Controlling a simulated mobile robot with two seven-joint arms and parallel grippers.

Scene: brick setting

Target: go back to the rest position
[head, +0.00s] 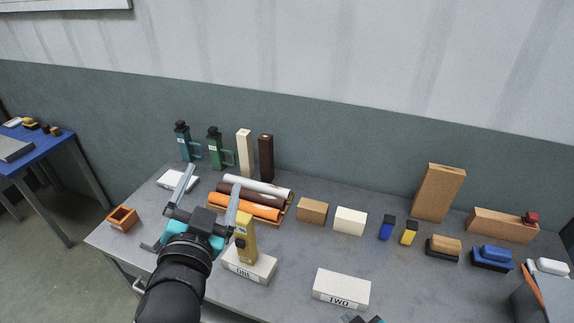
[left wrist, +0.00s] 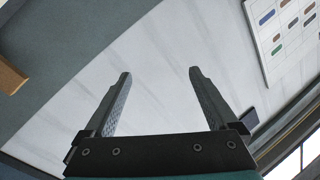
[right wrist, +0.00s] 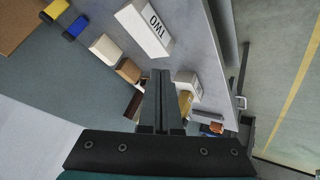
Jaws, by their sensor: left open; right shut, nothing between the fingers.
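My left gripper (head: 213,178) is open in the head view, its fingers pointing up over the left part of the grey table (head: 300,285). Its wrist view shows the same open gripper (left wrist: 160,73) with nothing between the fingers, only wall behind. My right gripper (right wrist: 160,74) is shut and empty in the right wrist view. In the head view only a small part of my right arm shows at the bottom edge. A yellow block (head: 247,240) stands on the white block labelled ONE (head: 250,266), close to the left gripper's right finger.
A white block labelled TWO (head: 342,288) lies near the front. Coloured rolls (head: 250,211) lie behind the left gripper. Teal and green bottles (head: 214,148) and tall blocks stand at the back. An open orange box (head: 122,219) is at left. Several blocks and brushes line the right side.

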